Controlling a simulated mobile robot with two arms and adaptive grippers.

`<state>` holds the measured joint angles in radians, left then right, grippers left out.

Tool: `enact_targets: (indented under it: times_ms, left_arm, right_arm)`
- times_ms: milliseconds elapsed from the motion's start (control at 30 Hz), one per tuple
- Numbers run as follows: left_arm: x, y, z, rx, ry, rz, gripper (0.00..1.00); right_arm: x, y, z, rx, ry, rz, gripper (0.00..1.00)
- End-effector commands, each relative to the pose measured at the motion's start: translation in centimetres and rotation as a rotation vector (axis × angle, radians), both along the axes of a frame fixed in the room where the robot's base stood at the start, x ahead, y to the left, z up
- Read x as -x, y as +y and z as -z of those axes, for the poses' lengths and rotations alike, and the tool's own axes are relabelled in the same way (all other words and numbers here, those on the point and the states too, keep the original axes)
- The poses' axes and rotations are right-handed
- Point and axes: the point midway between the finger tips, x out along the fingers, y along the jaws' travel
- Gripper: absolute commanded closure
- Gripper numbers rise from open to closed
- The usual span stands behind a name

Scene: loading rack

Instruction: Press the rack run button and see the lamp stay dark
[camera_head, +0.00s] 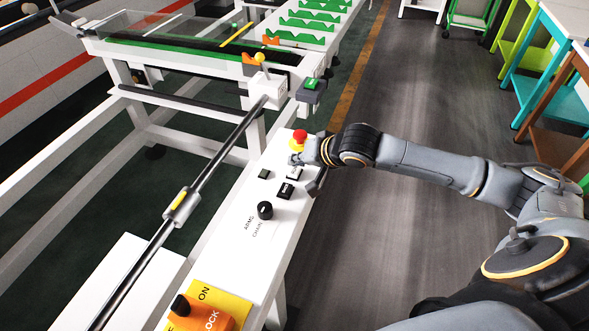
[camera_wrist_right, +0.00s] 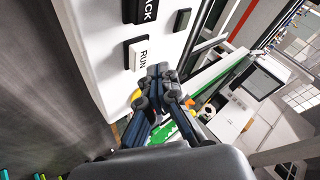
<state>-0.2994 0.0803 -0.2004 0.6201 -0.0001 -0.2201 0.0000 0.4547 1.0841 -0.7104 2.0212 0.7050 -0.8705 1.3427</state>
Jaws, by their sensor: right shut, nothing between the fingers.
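The white control panel (camera_head: 235,226) carries several buttons. My left gripper is out of view.
A red stop button (camera_head: 300,137) on a yellow base is right behind my gripper. Another black button (camera_wrist_right: 141,9) is beyond RUN. A black knob (camera_head: 265,210) and an orange lock (camera_head: 206,315) are nearer. A green-topped switch box (camera_head: 311,88) stands farther back.

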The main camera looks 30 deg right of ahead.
Motion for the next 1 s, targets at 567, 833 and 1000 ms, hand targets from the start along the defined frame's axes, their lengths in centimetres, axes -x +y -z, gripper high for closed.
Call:
enact_targets:
  times_ms: [567, 833, 1000]
  left_arm:
    - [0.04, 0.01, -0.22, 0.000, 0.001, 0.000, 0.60]
    - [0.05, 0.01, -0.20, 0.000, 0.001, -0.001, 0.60]
    - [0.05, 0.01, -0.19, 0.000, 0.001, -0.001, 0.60]
  right_arm:
    - [0.03, -0.03, 0.72, 0.000, 0.001, 0.001, 1.00]
    - [0.00, -0.01, 0.82, 0.000, 0.000, 0.000, 1.00]
    - [0.01, 0.00, 0.88, 0.000, 0.000, 0.000, 1.00]
